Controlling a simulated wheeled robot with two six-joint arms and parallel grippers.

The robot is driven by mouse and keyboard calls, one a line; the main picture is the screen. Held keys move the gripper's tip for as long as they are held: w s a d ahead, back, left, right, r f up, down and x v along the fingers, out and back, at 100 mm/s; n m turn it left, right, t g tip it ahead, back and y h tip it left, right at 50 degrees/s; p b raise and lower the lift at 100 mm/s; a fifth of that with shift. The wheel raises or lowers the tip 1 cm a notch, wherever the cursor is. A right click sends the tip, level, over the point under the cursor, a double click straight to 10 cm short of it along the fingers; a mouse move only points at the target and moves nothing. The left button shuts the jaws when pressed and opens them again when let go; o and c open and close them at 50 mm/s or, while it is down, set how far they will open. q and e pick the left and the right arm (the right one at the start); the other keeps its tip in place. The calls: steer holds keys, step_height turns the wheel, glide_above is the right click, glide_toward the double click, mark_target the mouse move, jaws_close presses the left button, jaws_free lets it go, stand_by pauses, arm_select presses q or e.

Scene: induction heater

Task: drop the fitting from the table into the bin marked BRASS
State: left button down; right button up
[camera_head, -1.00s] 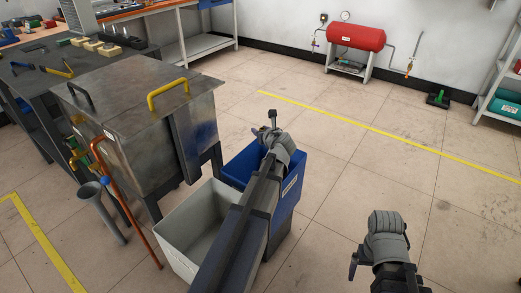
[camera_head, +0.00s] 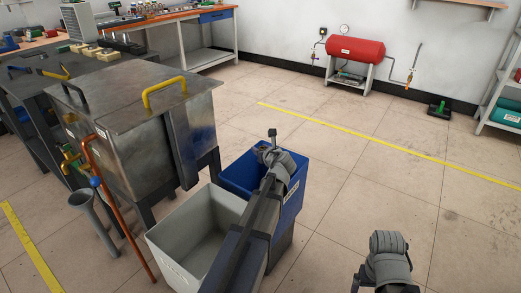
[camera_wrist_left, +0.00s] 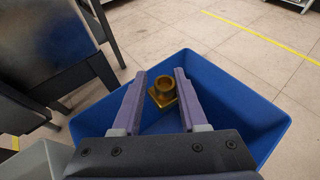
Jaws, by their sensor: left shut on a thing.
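The brass-coloured fitting (camera_wrist_left: 163,90), a short ring on a flange, is between the two fingers of my left gripper (camera_wrist_left: 160,82) in the left wrist view. The gripper is shut on it, over the blue bin (camera_wrist_left: 240,85). In the head view the blue bin (camera_head: 291,165) stands on the floor with a white label on its front, too small to read surely. My left gripper (camera_head: 272,150) is above its opening, and its wrist hides the fitting there. My right gripper (camera_head: 357,278) is at the lower right, mostly hidden, its jaws unclear.
A grey bin (camera_head: 165,240) stands directly left of the blue one. A metal tank (camera_head: 130,120) with a yellow handle is beside them on the left. A grey funnel (camera_head: 85,205) and a copper-coloured pipe (camera_head: 110,205) stand before it.

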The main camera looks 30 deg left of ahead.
arm_select(q)
steer(key=shift+f, duration=0.1)
steer(key=shift+c, duration=1.8)
jaws_free()
steer(key=shift+d, duration=0.1)
steer(key=p+v, duration=0.3)
steer(key=v, duration=0.4)
steer(key=shift+s+d, duration=0.15)
steer(key=shift+s, duration=0.1)
